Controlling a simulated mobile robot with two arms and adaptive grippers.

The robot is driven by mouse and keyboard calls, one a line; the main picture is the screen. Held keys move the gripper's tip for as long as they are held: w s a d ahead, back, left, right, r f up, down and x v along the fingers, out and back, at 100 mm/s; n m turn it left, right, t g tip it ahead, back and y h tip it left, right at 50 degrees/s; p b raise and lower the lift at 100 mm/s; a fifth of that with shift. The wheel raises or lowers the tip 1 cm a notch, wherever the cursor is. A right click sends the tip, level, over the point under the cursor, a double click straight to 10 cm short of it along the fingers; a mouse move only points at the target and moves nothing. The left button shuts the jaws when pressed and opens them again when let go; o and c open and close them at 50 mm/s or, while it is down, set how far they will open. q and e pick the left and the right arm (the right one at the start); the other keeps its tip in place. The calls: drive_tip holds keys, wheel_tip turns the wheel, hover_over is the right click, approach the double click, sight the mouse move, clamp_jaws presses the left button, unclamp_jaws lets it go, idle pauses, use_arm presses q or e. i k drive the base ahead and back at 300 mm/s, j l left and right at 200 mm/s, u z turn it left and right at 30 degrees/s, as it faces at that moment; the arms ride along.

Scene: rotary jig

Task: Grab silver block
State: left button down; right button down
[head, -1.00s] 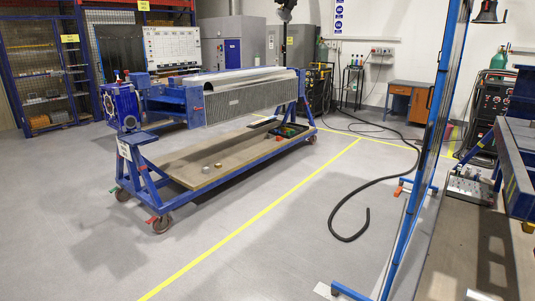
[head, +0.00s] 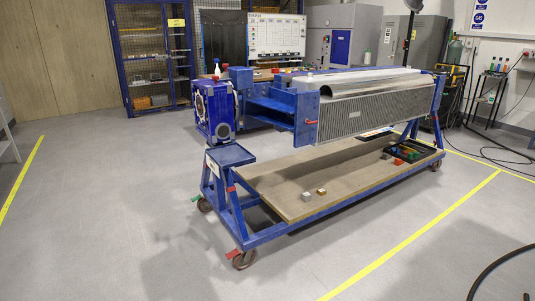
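A small silver block (head: 306,196) lies on the wooden lower shelf (head: 285,179) of the blue wheeled rotary jig (head: 307,118), near the shelf's front edge. A small brown or copper-coloured block (head: 321,192) lies just to its right, close beside it. Neither of my grippers shows in the head view. The jig stands some way ahead of me, right of the middle of the picture.
A black tray (head: 424,158) with red, green and other coloured items sits at the shelf's far right end. The jig's caster (head: 244,260) rests on the floor. Grey floor (head: 120,220) is open at left and in front. A black hose (head: 500,262) lies at lower right.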

sight(307, 197)
drive_tip(key=i+z, duration=0.15)
drive_tip(key=i, duration=0.4)
drive_tip(key=i+j+z, duration=0.2)
drive_tip(key=i, duration=0.3)
drive_tip(key=i+j+z, duration=0.15)
drive_tip(key=i, duration=0.4)
